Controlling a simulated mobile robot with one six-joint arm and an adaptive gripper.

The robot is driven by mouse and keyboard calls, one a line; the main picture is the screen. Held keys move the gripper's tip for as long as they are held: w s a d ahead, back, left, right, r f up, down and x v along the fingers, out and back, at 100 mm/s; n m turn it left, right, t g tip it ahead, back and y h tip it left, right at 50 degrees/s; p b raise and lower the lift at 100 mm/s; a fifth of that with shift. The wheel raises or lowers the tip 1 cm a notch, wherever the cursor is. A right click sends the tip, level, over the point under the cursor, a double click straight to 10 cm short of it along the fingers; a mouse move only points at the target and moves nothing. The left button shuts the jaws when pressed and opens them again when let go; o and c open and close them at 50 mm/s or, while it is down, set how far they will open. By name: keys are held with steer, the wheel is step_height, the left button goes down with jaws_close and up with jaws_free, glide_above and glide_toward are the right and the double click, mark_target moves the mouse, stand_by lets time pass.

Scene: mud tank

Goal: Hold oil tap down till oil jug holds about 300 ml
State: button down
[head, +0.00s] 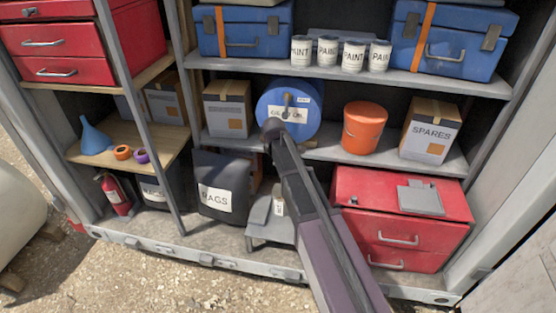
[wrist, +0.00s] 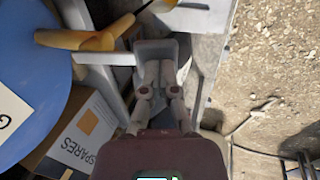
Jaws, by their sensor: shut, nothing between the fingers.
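The blue oil drum (head: 302,125) lies on the middle shelf with its labelled round end facing me. It fills the left of the wrist view (wrist: 35,75). The oil jug (head: 278,208), pale with a label, stands below the drum, partly behind my arm. Its oil level cannot be seen.
A grey stand (head: 261,222) is under the jug. An orange bucket (head: 363,128) and a SPARES box (head: 431,129) stand right of the drum. A red toolbox (head: 437,196) is at lower right, a RAGS bin (head: 222,184) at lower left. Gravel in front is open.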

steer(key=shift+r, duration=0.15)
steer(key=shift+r+p, duration=0.65)
steer(key=shift+p, duration=0.15)
steer(key=shift+r, duration=0.15)
steer(key=shift+r+p, duration=0.55)
steer(key=shift+p, duration=0.15)
steer(key=w+d+p+v, duration=0.1)
steer(key=p+v, duration=1.1)
steer(key=shift+w+a+r, duration=0.2)
steer(key=shift+a+r, duration=0.15)
steer(key=shift+r, duration=0.15)
stand_by(0.4)
